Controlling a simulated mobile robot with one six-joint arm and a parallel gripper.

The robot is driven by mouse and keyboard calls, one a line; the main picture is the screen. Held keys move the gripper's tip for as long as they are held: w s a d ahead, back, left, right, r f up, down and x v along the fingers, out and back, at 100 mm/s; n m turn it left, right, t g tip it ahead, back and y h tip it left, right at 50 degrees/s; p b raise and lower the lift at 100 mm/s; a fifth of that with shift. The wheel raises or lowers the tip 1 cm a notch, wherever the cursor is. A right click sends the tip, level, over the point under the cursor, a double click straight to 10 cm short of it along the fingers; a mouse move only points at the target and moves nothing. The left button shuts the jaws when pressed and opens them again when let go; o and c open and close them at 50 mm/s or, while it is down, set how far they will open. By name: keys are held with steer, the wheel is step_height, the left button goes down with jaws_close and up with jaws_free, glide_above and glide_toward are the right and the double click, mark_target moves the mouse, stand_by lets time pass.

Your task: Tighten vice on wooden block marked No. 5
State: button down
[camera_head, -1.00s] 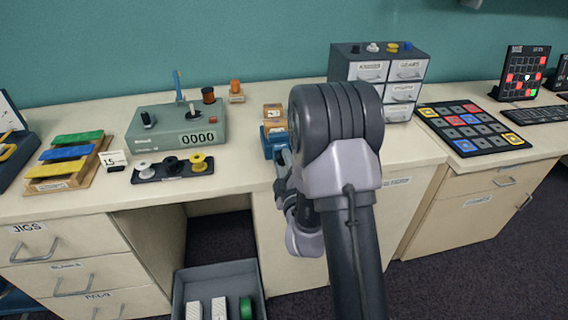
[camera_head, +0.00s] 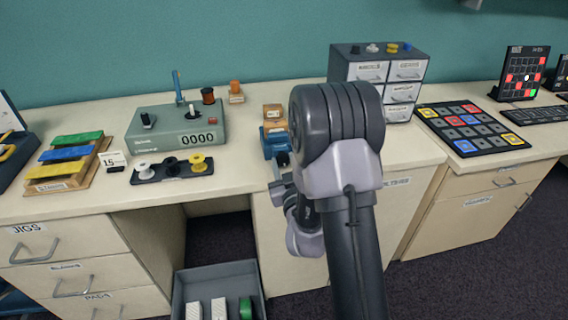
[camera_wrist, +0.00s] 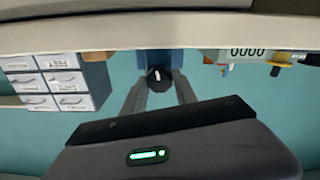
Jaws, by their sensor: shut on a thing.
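The blue vice (camera_head: 273,145) stands at the table's front edge, partly hidden by my arm in the head view. Small light-wood pieces (camera_head: 274,112) show at its top and just behind it; I cannot read a number on them. In the wrist view the blue vice body (camera_wrist: 174,57) is behind a dark round knob (camera_wrist: 160,84) with a white mark. My gripper (camera_wrist: 160,88) is shut on this knob, one finger on each side. In the head view my gripper (camera_head: 283,185) is at the vice's front, largely hidden by my arm.
A grey counter box (camera_head: 165,130) reading 0000 and a dark strip with knobs (camera_head: 172,170) stand to the left. A small drawer cabinet (camera_head: 372,80) stands behind my arm, right of the vice. An open grey bin (camera_head: 222,275) is below the table.

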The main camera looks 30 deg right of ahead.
steer(key=m, duration=0.4)
steer(key=shift+r+m, duration=0.15)
steer(key=shift+m, duration=0.15)
steer(key=m, duration=0.4)
steer(key=shift+d+m, duration=0.1)
steer(key=shift+m, duration=0.2)
steer(key=m, duration=0.4)
steer(key=shift+m, duration=2.5)
steer(key=c, duration=1)
jaws_free()
steer(key=shift+o, duration=0.2)
steer(key=shift+f, duration=0.2)
